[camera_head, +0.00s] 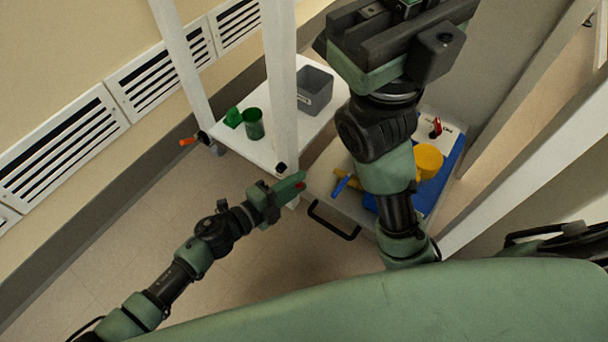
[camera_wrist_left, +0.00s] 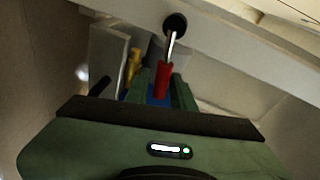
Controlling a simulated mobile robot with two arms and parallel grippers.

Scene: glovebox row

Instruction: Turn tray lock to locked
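In the left wrist view, a lever with a red grip (camera_wrist_left: 163,80) hangs on a metal rod from a black pivot (camera_wrist_left: 175,24) on a pale beam. It leans slightly down-left in that view. My left gripper (camera_wrist_left: 163,95) has one finger on each side of the red grip. Blue shows between the fingers, so they look open around it; contact is unclear. In the head view my left gripper (camera_head: 298,184) is at the front post's foot, with a bit of red at its tips. My right gripper (camera_head: 405,12) is at the top edge, its fingers not clear.
A white shelf (camera_head: 262,160) holds a green cup (camera_head: 253,124) and a grey bin (camera_head: 314,90). An orange lever (camera_head: 188,142) sits at its left end. A yellow container (camera_head: 428,160), a blue mat (camera_head: 449,176) and a red lever (camera_head: 437,128) show at right. A black handle (camera_head: 333,222) juts forward.

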